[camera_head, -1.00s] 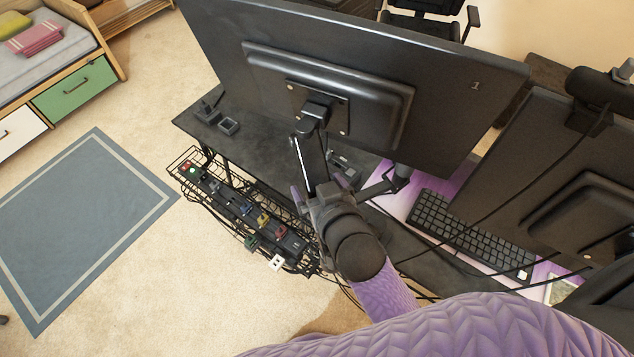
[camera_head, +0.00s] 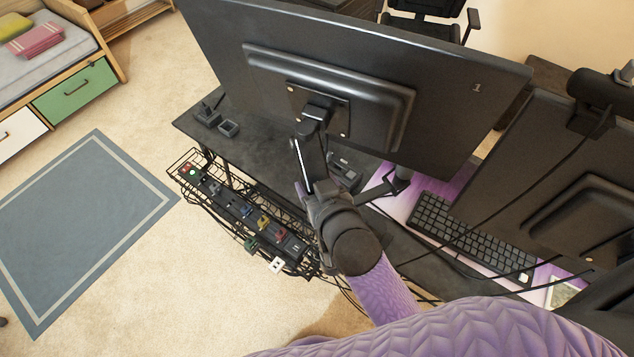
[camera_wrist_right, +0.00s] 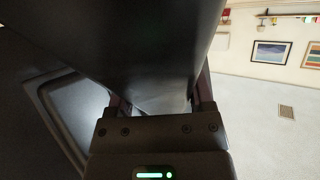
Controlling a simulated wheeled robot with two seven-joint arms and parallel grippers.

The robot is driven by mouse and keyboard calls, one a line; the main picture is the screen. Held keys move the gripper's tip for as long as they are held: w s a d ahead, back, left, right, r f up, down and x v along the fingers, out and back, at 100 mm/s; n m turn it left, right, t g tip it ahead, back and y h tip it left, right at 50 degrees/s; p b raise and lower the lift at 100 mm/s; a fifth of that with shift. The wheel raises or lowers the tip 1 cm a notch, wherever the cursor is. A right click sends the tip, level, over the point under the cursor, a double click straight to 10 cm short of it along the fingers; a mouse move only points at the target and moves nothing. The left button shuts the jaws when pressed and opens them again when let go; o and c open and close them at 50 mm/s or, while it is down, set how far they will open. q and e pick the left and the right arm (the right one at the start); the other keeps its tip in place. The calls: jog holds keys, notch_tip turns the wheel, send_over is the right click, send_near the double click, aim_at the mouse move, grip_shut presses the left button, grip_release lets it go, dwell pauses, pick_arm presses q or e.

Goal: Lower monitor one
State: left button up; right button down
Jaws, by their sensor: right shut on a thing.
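Monitor one (camera_head: 440,120) is seen from behind in the head view, a large black screen marked "1" at its right. Its back plate joins a dark monitor arm (camera_head: 311,160) with a pale stripe. My right gripper (camera_head: 316,192) is at the lower part of this arm, below the monitor's mount, and its fingers are mostly hidden there. In the right wrist view the two fingers (camera_wrist_right: 160,104) are on either side of the broad dark monitor arm (camera_wrist_right: 140,50), shut on it. The monitor's back fills the left of that view. My left gripper is not in view.
A second monitor (camera_head: 520,180) with a webcam stands at the right. A keyboard (camera_head: 470,235) lies on the desk (camera_head: 255,140) between them. A wire cable tray (camera_head: 240,215) with plugs hangs along the desk edge, and loose cables run near my right arm.

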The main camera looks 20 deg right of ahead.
jog(key=shift+w+f+g+p, duration=0.35)
jog(key=shift+w+g+p, duration=0.25)
jog(key=shift+p, duration=1.15)
jog(key=shift+f+g, duration=0.25)
jog(key=shift+g, duration=0.05)
jog(key=shift+f, duration=0.2)
jog(key=shift+c, duration=1.2)
grip_release()
jog(key=shift+o, duration=1.2)
jog(key=shift+w, duration=0.1)
